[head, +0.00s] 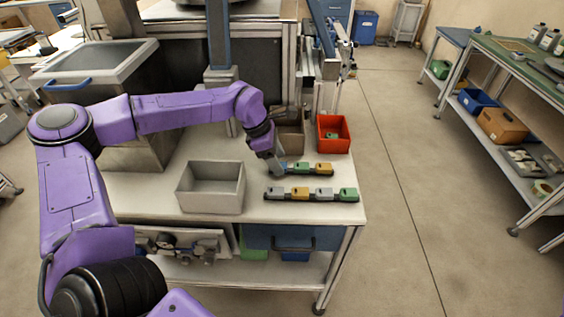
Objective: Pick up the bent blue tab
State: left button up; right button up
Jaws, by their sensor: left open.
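Two dark strips bearing coloured pieces lie on the white table. The back strip (313,174) shows a green piece (302,168) and an orange piece (324,169); its left end is partly covered by my left gripper. The front strip (311,200) bears several pieces, among them grey-blue ones (322,193) and a green one (347,193). I cannot make out which piece is the bent blue tab. My left gripper (278,170) is open, pointing down at the left end of the back strip. Whether it touches anything is unclear. My right gripper is out of view.
An empty-looking grey bin (211,186) stands left of the strips. A red bin (333,134) with a small green item inside stands behind them, next to a brownish bin (290,140) partly hidden by my arm. The table's right edge is close to the strips.

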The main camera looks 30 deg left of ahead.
pick_arm(q)
jog(key=shift+d+f, duration=0.15)
jog(key=shift+f, duration=0.15)
jog(key=shift+s+r, duration=0.1)
jog(key=shift+s, duration=0.1)
jog(key=c, duration=1.1)
